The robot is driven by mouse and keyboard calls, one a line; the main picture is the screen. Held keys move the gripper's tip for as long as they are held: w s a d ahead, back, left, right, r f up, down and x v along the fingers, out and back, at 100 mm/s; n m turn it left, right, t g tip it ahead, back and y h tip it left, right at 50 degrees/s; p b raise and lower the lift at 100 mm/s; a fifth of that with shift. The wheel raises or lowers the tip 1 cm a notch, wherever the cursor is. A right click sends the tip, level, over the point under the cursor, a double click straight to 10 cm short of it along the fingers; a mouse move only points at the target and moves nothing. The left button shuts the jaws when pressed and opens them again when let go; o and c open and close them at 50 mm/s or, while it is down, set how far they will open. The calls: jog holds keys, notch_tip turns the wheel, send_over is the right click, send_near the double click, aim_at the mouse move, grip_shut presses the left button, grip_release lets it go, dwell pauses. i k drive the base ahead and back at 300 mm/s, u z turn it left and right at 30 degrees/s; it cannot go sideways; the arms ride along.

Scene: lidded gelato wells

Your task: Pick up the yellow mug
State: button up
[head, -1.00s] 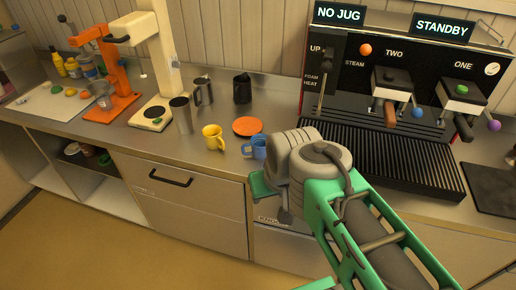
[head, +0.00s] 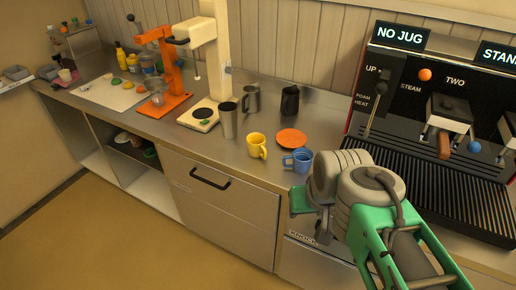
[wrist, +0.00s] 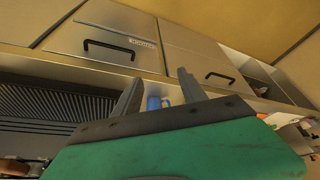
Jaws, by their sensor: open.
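The blue mug shows partly between and behind the fingers (wrist: 153,103). I cannot make out the yellow mug in the wrist view. In the head view my fingers are mostly hidden by my wrist.
An orange plate (head: 291,138) lies behind the mugs. A steel tumbler (head: 228,120), a steel jug (head: 251,99) and a black jug (head: 290,101) stand behind to the left. The espresso machine (head: 440,110) fills the right. Drawers (head: 222,205) lie below the counter edge.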

aim_at(256, 141)
jog(key=z, duration=0.45)
jog(key=i, duration=0.4)
jog(key=u, duration=1.85)
jog(key=i, duration=0.5)
jog(key=z, duration=0.05)
